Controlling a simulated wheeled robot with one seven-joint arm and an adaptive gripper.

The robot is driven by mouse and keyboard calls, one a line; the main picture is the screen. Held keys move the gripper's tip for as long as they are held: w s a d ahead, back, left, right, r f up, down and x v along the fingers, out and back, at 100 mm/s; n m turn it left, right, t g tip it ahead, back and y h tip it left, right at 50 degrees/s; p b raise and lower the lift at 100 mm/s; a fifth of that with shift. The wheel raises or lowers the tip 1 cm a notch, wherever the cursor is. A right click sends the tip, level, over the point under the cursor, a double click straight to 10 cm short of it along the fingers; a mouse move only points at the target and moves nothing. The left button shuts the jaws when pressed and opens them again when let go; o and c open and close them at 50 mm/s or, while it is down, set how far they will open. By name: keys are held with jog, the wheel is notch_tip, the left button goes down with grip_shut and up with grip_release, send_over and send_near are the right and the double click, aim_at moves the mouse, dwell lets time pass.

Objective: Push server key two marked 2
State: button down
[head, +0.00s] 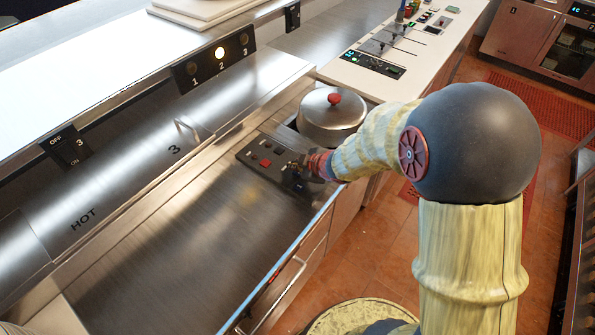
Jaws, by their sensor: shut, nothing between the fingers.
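Server key two (220,52) is the middle round key on a dark panel (205,73) on the raised steel ledge, with the number 2 below it. Its face looks pale and bright. Key one (191,68) is to its left and darker. My gripper (298,180) is small and dark in the head view, low over the right edge of a black control plate on the counter. It is shut and empty, well below and to the right of key two, apart from it.
The black plate (258,168) carries red and dark buttons. A lidded steel pot (332,118) with a red knob stands just behind my gripper. A handle (188,128) rises from the steel surface. The front steel counter is clear.

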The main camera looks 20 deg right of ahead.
aim_at(296, 173)
jog(key=shift+f, duration=0.15)
dwell(0.5)
jog(key=shift+f+b, duration=0.3)
jog(key=shift+f, duration=0.05)
jog(key=shift+r, duration=0.1)
jog(key=shift+r+p, duration=0.4)
jog(key=shift+p, duration=0.2)
notch_tip(296, 173, up, 6)
jog(key=p, duration=0.6)
dwell(0.5)
